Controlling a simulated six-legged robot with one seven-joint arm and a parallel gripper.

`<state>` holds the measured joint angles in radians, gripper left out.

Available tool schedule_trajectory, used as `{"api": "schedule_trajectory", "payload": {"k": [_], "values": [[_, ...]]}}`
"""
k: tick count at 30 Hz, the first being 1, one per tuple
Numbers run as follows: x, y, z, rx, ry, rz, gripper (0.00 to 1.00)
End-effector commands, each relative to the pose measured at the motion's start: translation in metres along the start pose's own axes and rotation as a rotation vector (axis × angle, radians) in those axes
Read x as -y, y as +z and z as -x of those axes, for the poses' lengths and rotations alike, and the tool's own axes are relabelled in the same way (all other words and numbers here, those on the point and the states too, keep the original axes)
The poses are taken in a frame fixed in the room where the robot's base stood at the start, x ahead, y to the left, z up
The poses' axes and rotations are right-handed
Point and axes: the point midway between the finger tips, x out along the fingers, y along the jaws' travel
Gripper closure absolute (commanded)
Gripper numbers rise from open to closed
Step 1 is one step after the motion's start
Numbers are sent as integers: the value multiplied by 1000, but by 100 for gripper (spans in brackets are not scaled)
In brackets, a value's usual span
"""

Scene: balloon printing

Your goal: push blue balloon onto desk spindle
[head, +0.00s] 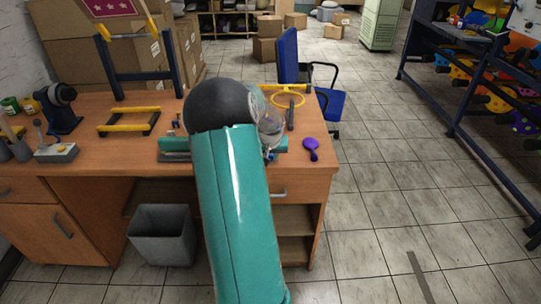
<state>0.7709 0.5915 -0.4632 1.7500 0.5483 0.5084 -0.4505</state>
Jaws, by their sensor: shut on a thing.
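My teal arm with its dark grey joint fills the middle of the head view and hides much of the desk's centre. A grey, partly see-through end of my arm shows just right of the joint. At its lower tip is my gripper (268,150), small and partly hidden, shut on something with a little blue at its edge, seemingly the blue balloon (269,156). A teal device (174,150) lies across the desk behind my arm. I cannot make out the spindle; it may be hidden there.
A purple-blue balloon-shaped thing (311,147) lies on the desk (110,180) near its right edge. A yellow ring (288,97) stands behind. A yellow-and-dark frame (130,121), a dark lamp-like device (62,105) and a grey switch box (57,152) are left. A grey bin (163,235) stands below.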

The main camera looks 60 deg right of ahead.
Motion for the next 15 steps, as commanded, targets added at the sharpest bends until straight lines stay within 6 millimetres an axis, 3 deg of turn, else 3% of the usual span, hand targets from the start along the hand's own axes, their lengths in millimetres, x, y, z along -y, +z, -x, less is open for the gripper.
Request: {"api": "schedule_trajectory", "payload": {"k": [1,4,15], "values": [[0,1,-1,1,0,0,76],[0,0,-1,0,0,0,56],[0,2,-3,2,0,0,56]]}}
